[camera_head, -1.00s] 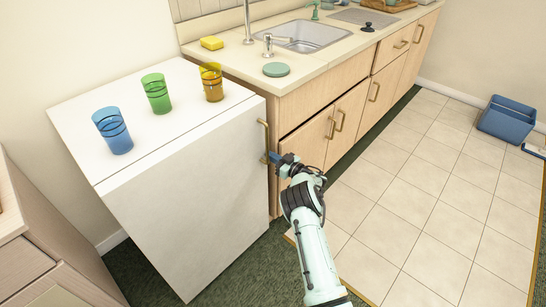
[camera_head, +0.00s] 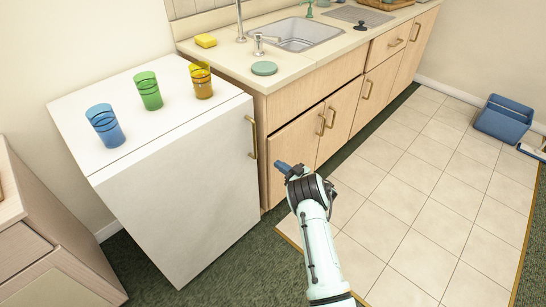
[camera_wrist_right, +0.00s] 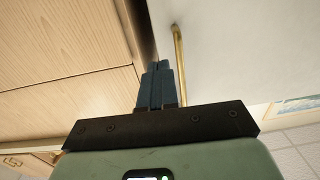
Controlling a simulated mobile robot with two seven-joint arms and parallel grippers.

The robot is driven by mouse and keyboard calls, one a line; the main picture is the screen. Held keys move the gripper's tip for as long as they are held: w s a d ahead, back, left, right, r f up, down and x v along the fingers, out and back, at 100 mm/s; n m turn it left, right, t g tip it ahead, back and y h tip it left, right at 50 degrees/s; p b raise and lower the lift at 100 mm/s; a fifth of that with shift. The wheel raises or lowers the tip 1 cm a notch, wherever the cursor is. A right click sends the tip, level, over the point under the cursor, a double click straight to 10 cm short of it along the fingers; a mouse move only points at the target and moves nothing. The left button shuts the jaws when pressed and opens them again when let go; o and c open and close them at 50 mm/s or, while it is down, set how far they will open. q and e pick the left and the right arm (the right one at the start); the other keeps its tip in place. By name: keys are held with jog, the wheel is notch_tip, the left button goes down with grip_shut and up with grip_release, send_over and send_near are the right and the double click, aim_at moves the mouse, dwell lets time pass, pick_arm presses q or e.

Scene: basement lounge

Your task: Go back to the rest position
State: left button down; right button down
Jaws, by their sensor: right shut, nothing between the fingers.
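My right gripper (camera_head: 283,167) is in front of the wooden cabinet, to the right of the white fridge (camera_head: 185,215) and its brass handle (camera_head: 253,138). In the right wrist view, the blue fingers of my right gripper (camera_wrist_right: 158,68) are together with nothing between them. The brass handle (camera_wrist_right: 179,65) shows beside them there, apart from the fingertips. The fridge door looks closed. My left gripper is not in view.
Blue (camera_head: 105,127), green (camera_head: 149,91) and amber (camera_head: 201,80) glasses stand on the fridge. The counter (camera_head: 300,66) holds a sink (camera_head: 305,35), a yellow sponge (camera_head: 206,41) and a green disc (camera_head: 264,68). A blue bin (camera_head: 503,120) stands on the tiled floor, which is mostly clear.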

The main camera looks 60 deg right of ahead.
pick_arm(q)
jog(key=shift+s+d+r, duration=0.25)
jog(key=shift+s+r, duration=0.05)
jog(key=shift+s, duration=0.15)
pick_arm(e)
jog(key=shift+v, duration=1.25)
